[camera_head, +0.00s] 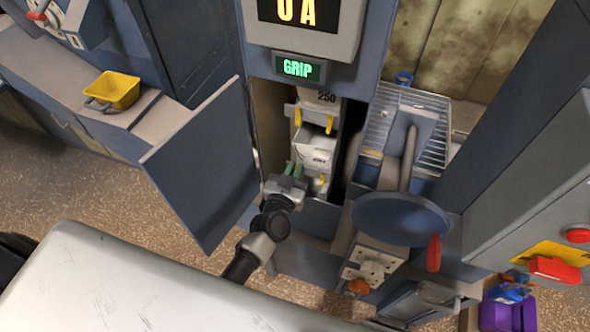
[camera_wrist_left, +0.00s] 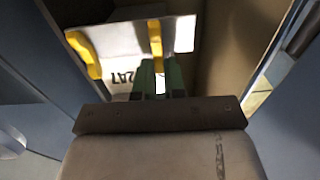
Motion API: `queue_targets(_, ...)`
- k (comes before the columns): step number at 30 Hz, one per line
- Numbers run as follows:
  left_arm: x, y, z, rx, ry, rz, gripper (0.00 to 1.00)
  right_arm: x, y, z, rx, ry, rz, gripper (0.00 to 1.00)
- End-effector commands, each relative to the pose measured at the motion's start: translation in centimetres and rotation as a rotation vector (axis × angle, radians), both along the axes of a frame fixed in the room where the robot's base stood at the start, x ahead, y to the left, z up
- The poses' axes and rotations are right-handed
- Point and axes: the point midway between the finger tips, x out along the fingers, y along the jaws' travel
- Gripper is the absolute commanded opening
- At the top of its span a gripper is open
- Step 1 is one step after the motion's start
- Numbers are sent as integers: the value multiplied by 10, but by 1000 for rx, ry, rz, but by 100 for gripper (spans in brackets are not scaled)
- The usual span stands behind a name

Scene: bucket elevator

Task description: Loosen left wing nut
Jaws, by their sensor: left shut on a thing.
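My left gripper (camera_head: 294,168) reaches through the open cabinet front, and its green fingers are shut. In the left wrist view the fingers (camera_wrist_left: 160,75) close on a yellow wing nut (camera_wrist_left: 155,38) on a white bucket (camera_wrist_left: 122,38). The bucket's label appears upside down there. The other yellow wing nut (camera_wrist_left: 83,53) is free, to the left in that view; it also seems to show in the head view (camera_head: 321,180). In the head view the gripper hides the held nut. My right gripper is not in view.
Another bucket (camera_head: 316,150) with two yellow nuts hangs above, inside the narrow shaft. An open blue door (camera_head: 205,165) stands left of my arm. A blue round plate (camera_head: 400,219) is to the right.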

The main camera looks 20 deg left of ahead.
Motion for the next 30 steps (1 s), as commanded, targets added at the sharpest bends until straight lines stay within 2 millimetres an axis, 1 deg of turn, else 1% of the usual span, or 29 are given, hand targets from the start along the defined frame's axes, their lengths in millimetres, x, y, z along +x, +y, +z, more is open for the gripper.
queue_targets(8, 0, 1, -1, -42, 1, 0, 0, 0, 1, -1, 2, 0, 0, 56)
queue_targets(14, 0, 4, -1, -153, 6, 0, 0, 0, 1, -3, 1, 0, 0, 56)
queue_targets(30, 0, 15, -7, -651, 23, 0, 0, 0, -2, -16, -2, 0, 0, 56)
